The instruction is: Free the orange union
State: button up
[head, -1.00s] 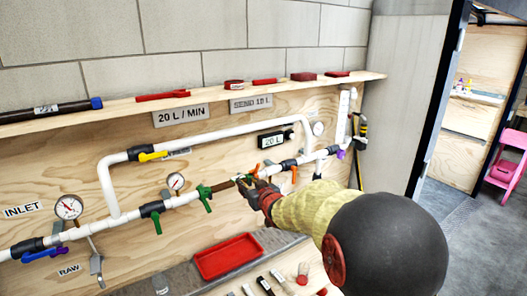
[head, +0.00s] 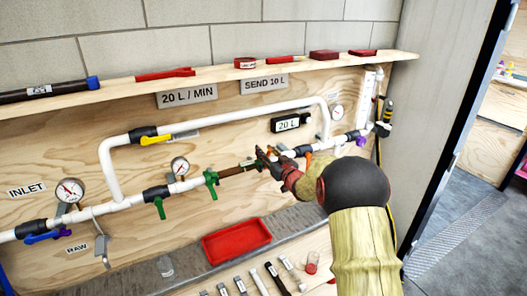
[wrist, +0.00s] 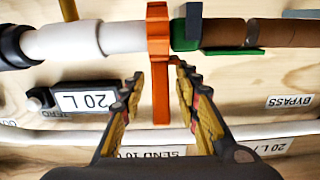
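The orange union (wrist: 158,50) is a ring around the pipe with a flat bar hanging from it. In the wrist view its bar lies between the two fingers of my gripper (wrist: 158,82), with a gap on the left and little or none on the right. My gripper is open. In the head view my gripper (head: 264,157) is at the pipe by the right end of the brown cartridge (head: 229,171), and mostly hides the union.
White pipe (wrist: 120,38) joins the orange union on one side. A 20 L display (head: 291,123) is on the board above. A red tray (head: 236,240) and several small vials lie on the bench below. A shelf (head: 210,71) with red tools runs above.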

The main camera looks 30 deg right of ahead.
jog(key=shift+w+a, duration=0.1)
jog(key=shift+w, duration=0.8)
jog(key=shift+c, duration=1.3)
grip_shut()
